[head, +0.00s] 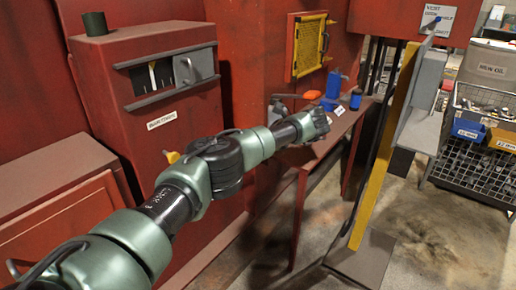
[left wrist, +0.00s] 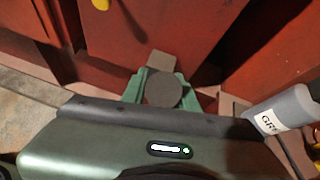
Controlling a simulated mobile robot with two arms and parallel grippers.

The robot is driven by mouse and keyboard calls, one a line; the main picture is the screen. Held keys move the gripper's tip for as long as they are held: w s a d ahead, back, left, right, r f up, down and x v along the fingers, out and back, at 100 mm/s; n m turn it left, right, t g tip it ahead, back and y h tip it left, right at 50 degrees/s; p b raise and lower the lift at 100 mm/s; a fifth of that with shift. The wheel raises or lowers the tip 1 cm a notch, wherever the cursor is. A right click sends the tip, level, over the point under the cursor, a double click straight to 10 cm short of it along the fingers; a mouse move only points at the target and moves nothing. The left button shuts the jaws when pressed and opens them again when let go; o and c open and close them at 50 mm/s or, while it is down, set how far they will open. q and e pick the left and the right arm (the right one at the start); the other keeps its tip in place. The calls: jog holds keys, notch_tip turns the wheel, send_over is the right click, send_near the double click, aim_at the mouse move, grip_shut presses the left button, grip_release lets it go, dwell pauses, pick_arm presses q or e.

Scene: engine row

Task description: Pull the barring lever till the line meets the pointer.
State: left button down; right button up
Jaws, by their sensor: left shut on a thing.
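The red housing (head: 185,105) at upper left in the head view has a dark window (head: 153,77). Pale upright marks show in it close together; I cannot tell line from pointer. My left gripper (head: 322,122) is at the bench, its fingers mostly hidden in the head view. In the left wrist view, its green fingers (left wrist: 162,94) are shut around a dark round-ended piece (left wrist: 162,89). I cannot tell whether this is the barring lever. My right gripper is not in view.
The narrow red bench (head: 318,152) holds a blue can (head: 335,85), a smaller blue item (head: 356,98) and an orange item (head: 311,95). A tall yellow-edged stand (head: 378,180) is right of the bench. A wire crate (head: 470,155) stands at far right. Floor between is clear.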

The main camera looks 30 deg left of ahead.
pick_arm(q)
jog(key=shift+d+f, duration=0.2)
jog(key=shift+d, duration=0.1)
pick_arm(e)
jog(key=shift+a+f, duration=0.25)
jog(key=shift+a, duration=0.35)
pick_arm(q)
jog(key=c, duration=1.1)
grip_release()
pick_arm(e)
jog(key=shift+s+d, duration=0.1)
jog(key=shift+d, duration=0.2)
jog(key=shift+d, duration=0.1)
pick_arm(q)
jog(key=shift+d+r, duration=0.1)
jog(key=b+v, duration=0.1)
jog(key=v, duration=0.6)
jog(key=shift+d+b, duration=0.3)
jog(key=shift+b, duration=0.05)
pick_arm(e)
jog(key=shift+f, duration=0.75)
